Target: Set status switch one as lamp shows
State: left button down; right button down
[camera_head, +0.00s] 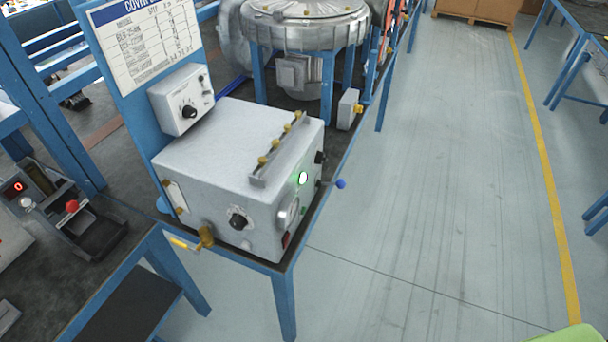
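A grey metal control box (225,145) sits at the near corner of the blue-framed bench. A smaller grey box with a black knob (189,112) is fixed to the blue post above. I cannot read the labels, so I cannot tell which control is status switch one or how the knobs are set. Neither of my grippers is in view.
A round metal blower housing (305,25) stands behind. A second bench with a red-knobbed device (72,206) is at left. The floor at right is mostly clear.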

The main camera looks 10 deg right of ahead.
aim_at(357, 108)
jog(key=i+l, duration=0.1)
jog(key=l, duration=0.3)
jog(key=i+l+u, duration=0.1)
jog(key=l, duration=0.35)
jog(key=i+l+u, duration=0.1)
jog(key=l, duration=0.3)
jog(key=i+l, duration=0.15)
jog(key=l, duration=0.3)
jog(key=i+l+u, duration=0.1)
jog(key=l, duration=0.3)
